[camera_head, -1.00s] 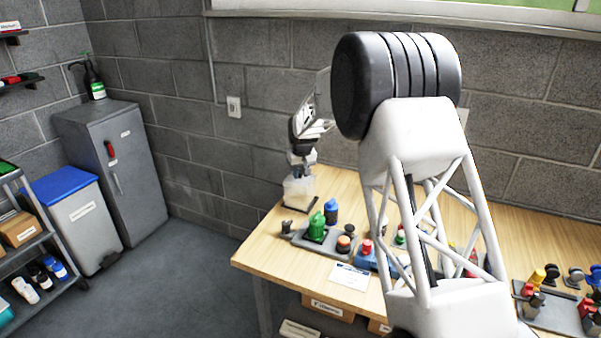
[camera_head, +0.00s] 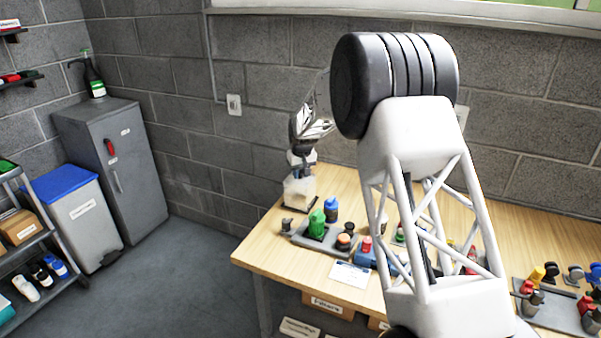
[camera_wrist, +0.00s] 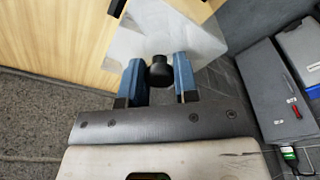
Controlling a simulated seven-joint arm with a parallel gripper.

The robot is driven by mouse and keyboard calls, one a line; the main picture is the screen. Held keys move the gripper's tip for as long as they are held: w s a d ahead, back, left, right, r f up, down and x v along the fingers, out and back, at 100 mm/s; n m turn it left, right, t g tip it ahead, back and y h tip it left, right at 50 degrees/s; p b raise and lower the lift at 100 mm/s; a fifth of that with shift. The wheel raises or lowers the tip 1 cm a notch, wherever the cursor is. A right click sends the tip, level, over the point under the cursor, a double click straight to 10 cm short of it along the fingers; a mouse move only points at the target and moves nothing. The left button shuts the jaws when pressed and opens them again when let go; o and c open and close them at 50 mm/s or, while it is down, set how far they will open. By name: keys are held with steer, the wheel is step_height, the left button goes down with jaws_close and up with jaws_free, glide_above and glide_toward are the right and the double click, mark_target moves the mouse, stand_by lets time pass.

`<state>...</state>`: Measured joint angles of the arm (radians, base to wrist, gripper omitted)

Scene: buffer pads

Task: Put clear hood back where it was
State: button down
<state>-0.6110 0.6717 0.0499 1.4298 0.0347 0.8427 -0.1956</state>
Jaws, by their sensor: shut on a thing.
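The clear hood (camera_head: 298,190) is a translucent whitish box at the back left end of the wooden table. It stands over or just above a dark flat base (camera_head: 301,208); I cannot tell whether it touches. My gripper (camera_head: 301,168) is above it, pointing down. In the wrist view, the blue-padded fingers of my gripper (camera_wrist: 160,75) are shut on the hood's black knob (camera_wrist: 160,71). The hood (camera_wrist: 190,35) spreads out beyond the fingers and looks slightly rotated against the table edge.
A grey tray (camera_head: 309,241) with a green item (camera_head: 317,224) and small parts stands close in front of the hood. A blue bottle (camera_head: 330,209) stands to its right. A white card (camera_head: 349,276) lies near the front edge. The block wall is close behind.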

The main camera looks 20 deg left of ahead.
steer(key=shift+f, duration=0.45)
stand_by(0.4)
steer(key=c, duration=0.8)
jaws_free()
steer(key=shift+s+d+r, duration=0.15)
steer(key=shift+r, duration=1.15)
steer(key=shift+s+d+r, duration=0.1)
steer(key=shift+r, duration=1.15)
steer(key=shift+s+d+r, duration=0.15)
steer(key=shift+r, duration=1.15)
